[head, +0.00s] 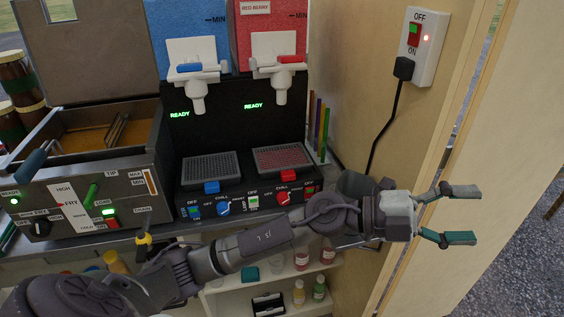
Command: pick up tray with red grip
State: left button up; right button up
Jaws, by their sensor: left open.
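The drip tray with the red grip (283,158) sits on the front of the black drinks machine, below the red dispenser. Its top is a grate with red spots. The red grip (291,177) sticks out from the tray's front edge. A similar tray with a blue grip (209,167) sits to its left. My left gripper (467,214) is open and empty, well to the right of the red-grip tray and nearer to me. Its fingers point right, away from the tray. My left forearm passes in front of and below the machine. My right gripper does not show.
A fryer (77,190) stands left of the machine. A wall socket (423,45) with a plugged black cable is on the wooden wall at right. A grey cup-like container (354,184) is close behind my left wrist. Shelves with bottles (299,292) lie below.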

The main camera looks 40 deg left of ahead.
pick_arm(q)
notch_tip(320, 180, down, 3)
jog(key=m+g+y, duration=0.3)
jog(key=n+g+y, duration=0.1)
jog(key=n+y, duration=0.5)
jog(key=y, duration=1.4)
send_near(288, 174)
jog(key=p+x, duration=0.3)
jog(key=x, duration=0.5)
jog(key=shift+w+a+f, duration=0.15)
jog(key=shift+f, duration=0.1)
jog(key=shift+w+f, duration=0.1)
jog(key=shift+f, duration=0.15)
jog(key=c, duration=1.2)
jog(key=shift+r, duration=0.1)
grip_shut()
